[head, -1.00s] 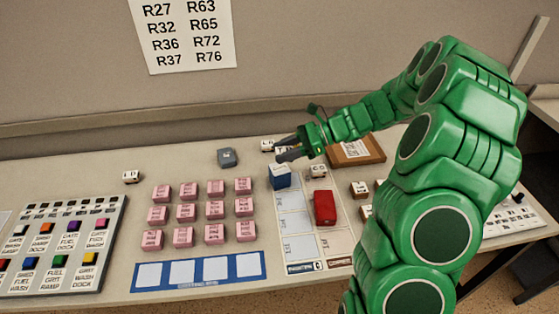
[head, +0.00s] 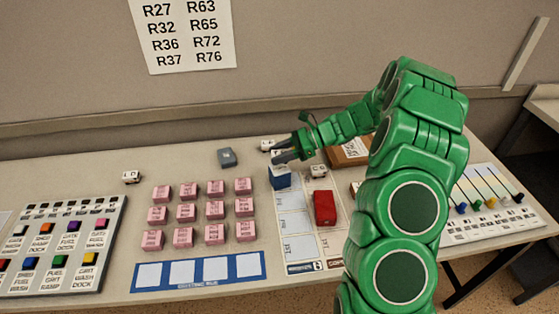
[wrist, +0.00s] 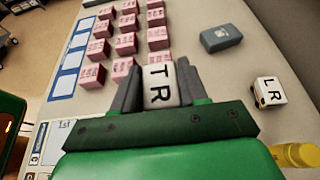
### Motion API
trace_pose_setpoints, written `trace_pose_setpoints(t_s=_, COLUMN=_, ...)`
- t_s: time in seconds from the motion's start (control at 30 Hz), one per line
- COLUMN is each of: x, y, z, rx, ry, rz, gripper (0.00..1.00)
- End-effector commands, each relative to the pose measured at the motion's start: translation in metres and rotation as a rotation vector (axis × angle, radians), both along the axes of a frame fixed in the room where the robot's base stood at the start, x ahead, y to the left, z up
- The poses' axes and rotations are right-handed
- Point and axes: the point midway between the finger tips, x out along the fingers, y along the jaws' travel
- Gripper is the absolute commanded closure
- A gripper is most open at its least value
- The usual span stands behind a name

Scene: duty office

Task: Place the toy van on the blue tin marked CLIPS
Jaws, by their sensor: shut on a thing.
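My gripper (wrist: 158,88) is shut on a small white toy van (wrist: 160,86) marked TR, which sits between the two grey fingers in the wrist view. In the head view my gripper (head: 281,156) is directly at the top of a blue tin (head: 280,180). The fingers cover most of the van there, and I cannot tell whether it touches the tin. No CLIPS marking is readable on the tin. In the wrist view the van and gripper hide the blue tin.
Another white block marked LR (wrist: 270,92) stands close by, and one (head: 318,171) is right of the blue tin. A red box (head: 324,208) lies nearer. Several pink blocks (head: 200,212) stand left. A yellow object (wrist: 298,155) is at the wrist view's edge.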

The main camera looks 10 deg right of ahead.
Motion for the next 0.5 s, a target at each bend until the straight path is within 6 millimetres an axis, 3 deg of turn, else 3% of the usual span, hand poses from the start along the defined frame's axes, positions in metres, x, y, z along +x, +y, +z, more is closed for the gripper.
trace_pose_setpoints(t_s=0.23, x=0.001, y=0.000, z=-0.028, rx=0.000, ry=0.001, rz=-0.001, gripper=0.87)
trace_pose_setpoints(t_s=0.5, x=0.001, y=0.000, z=-0.030, rx=0.000, ry=0.000, rz=-0.001, gripper=0.87)
